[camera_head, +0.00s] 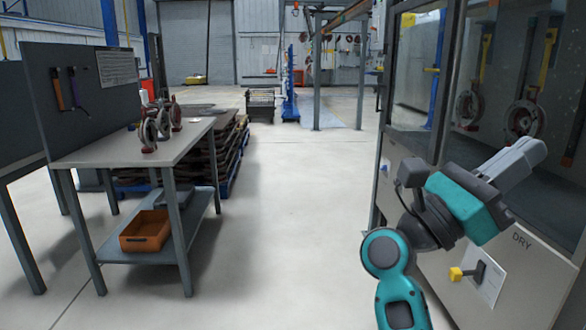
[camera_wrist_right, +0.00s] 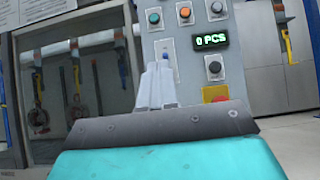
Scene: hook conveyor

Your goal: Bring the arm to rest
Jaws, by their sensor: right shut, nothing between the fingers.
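My right gripper (camera_head: 522,158) is raised in front of the glass-fronted cabinet at the right of the head view, its fingers pointing up and to the right. Its fingers are together and hold nothing. In the right wrist view, the closed fingers (camera_wrist_right: 156,85) point toward a grey control panel (camera_wrist_right: 196,60) with several buttons and a green display reading "0 PCS". I cannot tell the gap between the fingertips and the panel. My right arm (camera_head: 395,265) is bent at the lower right of the head view. My left gripper is not in view.
A workbench (camera_head: 120,150) with metal parts (camera_head: 149,130) and an orange bin (camera_head: 145,230) stands at the left. The middle floor is clear.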

